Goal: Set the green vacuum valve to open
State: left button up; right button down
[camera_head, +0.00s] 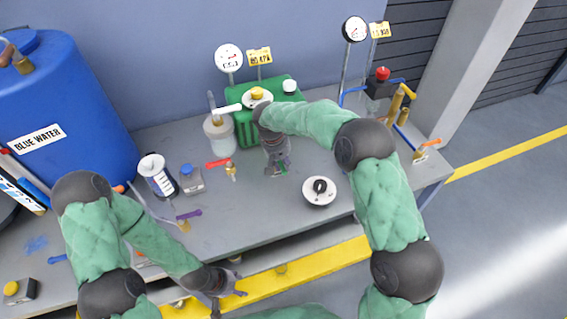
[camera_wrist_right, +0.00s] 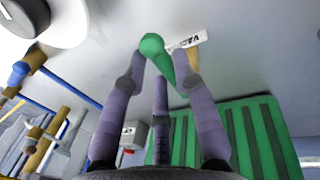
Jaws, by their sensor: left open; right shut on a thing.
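The green vacuum valve shows in the right wrist view as a green lever handle (camera_wrist_right: 165,58) with a brass part and a white label (camera_wrist_right: 187,43) behind it. My right gripper (camera_wrist_right: 160,72) has its fingers around the green handle and is shut on it. In the head view, my right gripper (camera_head: 277,168) points down at the tabletop, and only a small bit of the green handle (camera_head: 283,169) shows between the fingers. Most of the valve is hidden there. My left gripper (camera_head: 230,296) is open and empty near the table's front edge, away from the valve.
A red-handled valve (camera_head: 217,163) and a purple-handled valve (camera_head: 188,214) lie left of my right gripper on the table (camera_head: 245,222). A green ribbed tank (camera_head: 245,128) stands behind, and a blue barrel (camera_head: 60,100) at left.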

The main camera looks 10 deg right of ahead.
jog(key=c, duration=1)
grip_release()
jog(key=r, duration=0.4)
jog(key=a+r, duration=0.1)
jog(key=r, duration=0.3)
jog(key=a+r, duration=0.1)
jog(key=r, duration=0.2)
jog(key=shift+s+a+r, duration=0.15)
jog(key=shift+a+r, duration=0.05)
jog(key=shift+r, duration=0.2)
